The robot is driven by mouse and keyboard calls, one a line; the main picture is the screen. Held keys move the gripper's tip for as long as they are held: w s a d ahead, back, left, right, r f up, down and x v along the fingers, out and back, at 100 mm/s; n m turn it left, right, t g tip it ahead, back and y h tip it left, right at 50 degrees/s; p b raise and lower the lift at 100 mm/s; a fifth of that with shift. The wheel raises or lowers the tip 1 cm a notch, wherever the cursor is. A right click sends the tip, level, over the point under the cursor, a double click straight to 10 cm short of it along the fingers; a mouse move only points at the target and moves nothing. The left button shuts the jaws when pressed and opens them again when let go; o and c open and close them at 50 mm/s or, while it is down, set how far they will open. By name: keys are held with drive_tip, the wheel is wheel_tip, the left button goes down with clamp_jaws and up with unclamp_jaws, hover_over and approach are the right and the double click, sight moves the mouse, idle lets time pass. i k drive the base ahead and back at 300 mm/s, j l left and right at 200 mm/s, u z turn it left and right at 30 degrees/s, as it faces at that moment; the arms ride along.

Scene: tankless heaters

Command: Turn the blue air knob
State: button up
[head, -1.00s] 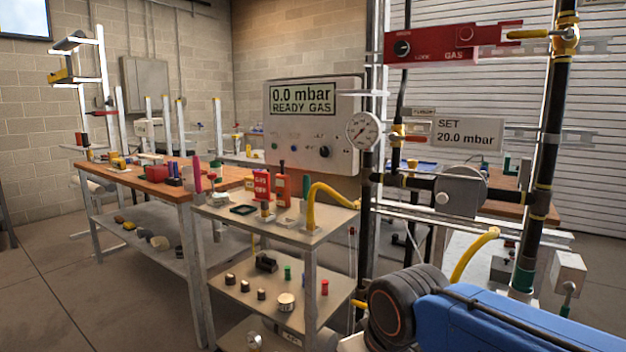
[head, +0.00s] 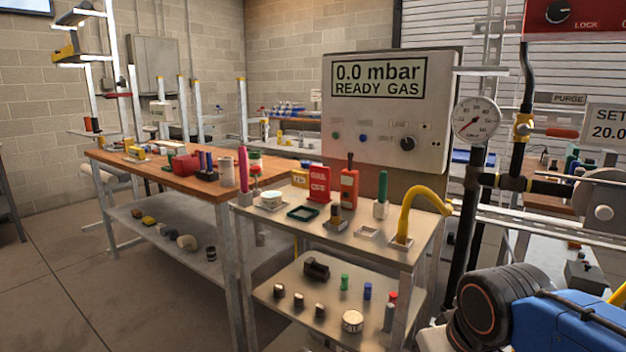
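A grey control panel (head: 442,105) stands behind the cart, with a screen (head: 379,78) reading "0.0 mbar READY GAS". My blue and dark grey arm shows at the lower right, right of and below the panel. My gripper is outside the view.
The cart (head: 290,218) in front of the panel carries red and orange devices, a green-handled tool (head: 382,190) and a yellow hose (head: 425,192). A pressure gauge (head: 477,120) and dark pipes stand to the right. A wooden bench (head: 215,188) is on the left. Floor is clear at lower left.

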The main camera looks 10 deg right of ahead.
sight(304, 164)
drive_tip(key=i+j+z, duration=0.1)
drive_tip(key=j, duration=0.25)
drive_tip(key=i+j, duration=0.25)
drive_tip(key=i+j+z, duration=0.15)
drive_tip(key=j, duration=0.3)
drive_tip(key=i+j, duration=0.2)
drive_tip(key=j, duration=0.15)
drive_tip(key=z, duration=0.05)
